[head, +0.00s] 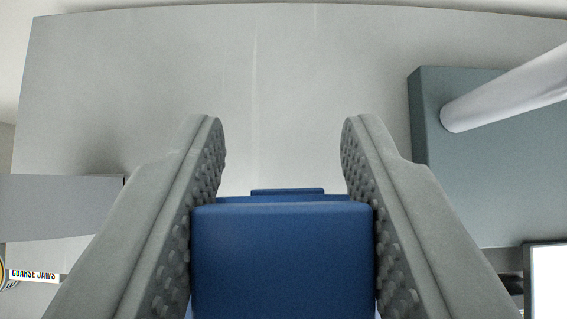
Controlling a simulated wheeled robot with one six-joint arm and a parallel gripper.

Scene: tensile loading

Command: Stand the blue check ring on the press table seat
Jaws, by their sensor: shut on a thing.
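A blue block-like piece (283,262), seemingly the blue check ring, sits at the bottom middle of the head view. My gripper (283,150) has its two grey studded jaws shut on the sides of this piece, with the fingertips reaching past it. A thin blue ledge shows at the piece's far edge. From this angle no ring opening shows, and its lower part is cut off by the frame. I cannot make out the press table seat.
A grey-green machine body (480,180) with a pale round column (505,92) stands at the right. A white panel (546,284) is at the lower right. A grey box (60,207) and a "COARSE JAWS" label (34,276) are at the left. A broad pale surface (285,90) lies ahead.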

